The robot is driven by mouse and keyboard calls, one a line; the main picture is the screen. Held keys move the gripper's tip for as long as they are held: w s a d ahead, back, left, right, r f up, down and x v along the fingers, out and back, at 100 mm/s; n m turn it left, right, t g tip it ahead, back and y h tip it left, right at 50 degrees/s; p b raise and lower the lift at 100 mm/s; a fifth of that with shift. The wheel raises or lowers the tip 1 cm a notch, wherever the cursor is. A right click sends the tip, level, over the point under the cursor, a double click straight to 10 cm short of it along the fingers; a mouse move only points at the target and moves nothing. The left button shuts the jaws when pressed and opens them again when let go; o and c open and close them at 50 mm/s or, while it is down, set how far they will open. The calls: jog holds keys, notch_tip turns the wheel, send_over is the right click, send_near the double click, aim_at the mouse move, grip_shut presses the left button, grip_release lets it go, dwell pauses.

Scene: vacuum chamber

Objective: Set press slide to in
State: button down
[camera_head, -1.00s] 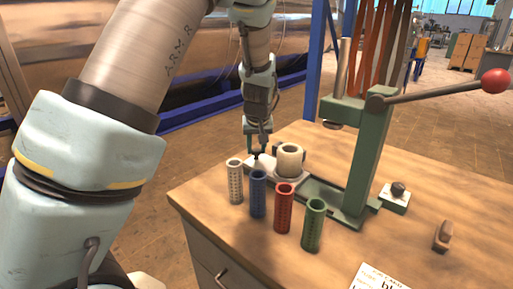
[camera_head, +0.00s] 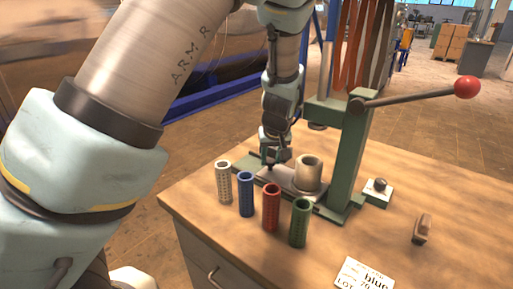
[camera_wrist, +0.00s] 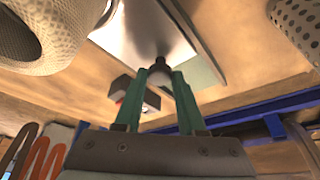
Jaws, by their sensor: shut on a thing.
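The press slide (camera_head: 277,177) is a flat metal plate on the green base of the press (camera_head: 349,165). It carries a pale, thick-walled cup (camera_head: 308,173), which stands upright close to the press column and nearly below the ram (camera_head: 317,126). A small dark knob (camera_wrist: 160,65) stands at the slide's outer end. My gripper (camera_head: 270,165) is shut on this knob. In the wrist view the green fingers of my gripper (camera_wrist: 159,74) pinch it, with the slide plate (camera_wrist: 150,30) beyond and the cup (camera_wrist: 48,35) at upper left.
White (camera_head: 223,183), blue (camera_head: 246,195), red (camera_head: 271,208) and green (camera_head: 300,223) perforated cylinders stand in front of the slide. The press lever (camera_head: 415,97) is raised, with a red ball. A knobbed box (camera_head: 378,191), wooden-handled item (camera_head: 423,229) and card (camera_head: 364,275) lie right, with bare tabletop between.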

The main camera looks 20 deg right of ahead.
jog(key=shift+s+d, duration=0.25)
jog(key=shift+s, duration=0.3)
jog(key=shift+f, duration=0.1)
jog(key=c, duration=0.5)
grip_release()
jog(key=shift+p+v, duration=5)
jog(key=shift+v, duration=0.45)
